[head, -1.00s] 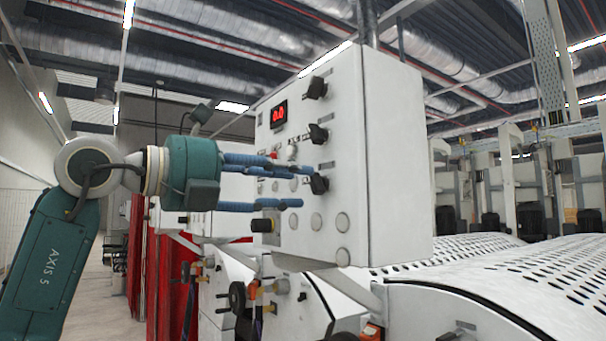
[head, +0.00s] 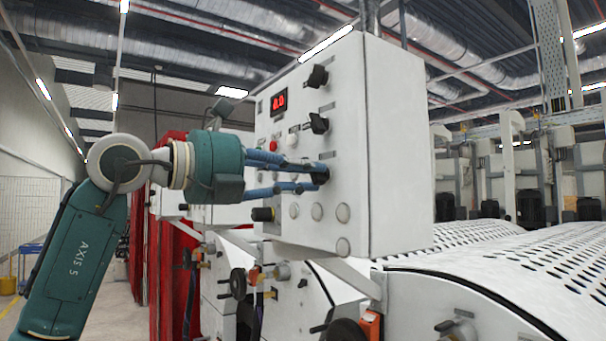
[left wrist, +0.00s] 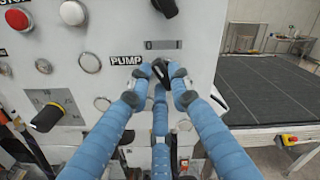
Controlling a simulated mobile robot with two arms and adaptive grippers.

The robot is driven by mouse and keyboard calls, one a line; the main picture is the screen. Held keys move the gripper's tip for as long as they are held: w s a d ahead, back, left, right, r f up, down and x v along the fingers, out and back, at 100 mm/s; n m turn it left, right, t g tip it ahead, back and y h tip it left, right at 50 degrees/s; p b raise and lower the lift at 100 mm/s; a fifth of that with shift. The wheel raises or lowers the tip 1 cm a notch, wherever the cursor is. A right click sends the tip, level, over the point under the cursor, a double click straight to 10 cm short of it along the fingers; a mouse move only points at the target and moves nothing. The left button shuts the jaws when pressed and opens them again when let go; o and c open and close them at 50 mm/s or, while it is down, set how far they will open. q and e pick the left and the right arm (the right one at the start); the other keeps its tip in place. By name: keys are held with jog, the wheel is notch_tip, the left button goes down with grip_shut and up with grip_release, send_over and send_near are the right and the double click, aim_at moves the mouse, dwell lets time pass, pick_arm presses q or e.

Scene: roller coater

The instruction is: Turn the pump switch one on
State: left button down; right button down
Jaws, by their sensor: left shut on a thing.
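The pump switch is a black rotary knob (head: 320,174), the lowest of three on the white control box's front. In the left wrist view the knob (left wrist: 161,70) sits right of a "PUMP" label (left wrist: 126,60) and looks tilted. My left gripper (head: 312,178) has blue fingers and reaches in from the left. In the left wrist view its fingertips (left wrist: 159,78) close around the knob from both sides, with a third finger below. The fingers partly hide the knob. My right gripper is not in view.
Two more black knobs (head: 318,76) (head: 318,124) sit above on the control box (head: 395,150). A red display (head: 279,101), a red button (head: 273,145) and round buttons are near. White perforated covers (head: 520,265) lie right.

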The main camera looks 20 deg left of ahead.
pick_arm(q)
jog(key=shift+m, duration=0.3)
jog(key=m+p, duration=0.1)
jog(key=m, duration=0.6)
jog(key=m+p, duration=0.1)
jog(key=m, duration=0.3)
jog(key=shift+r+p, duration=0.35)
jog(key=shift+m, duration=0.3)
jog(key=c, duration=1.6)
grip_release()
jog(key=shift+o, duration=0.2)
jog(key=shift+s, duration=0.1)
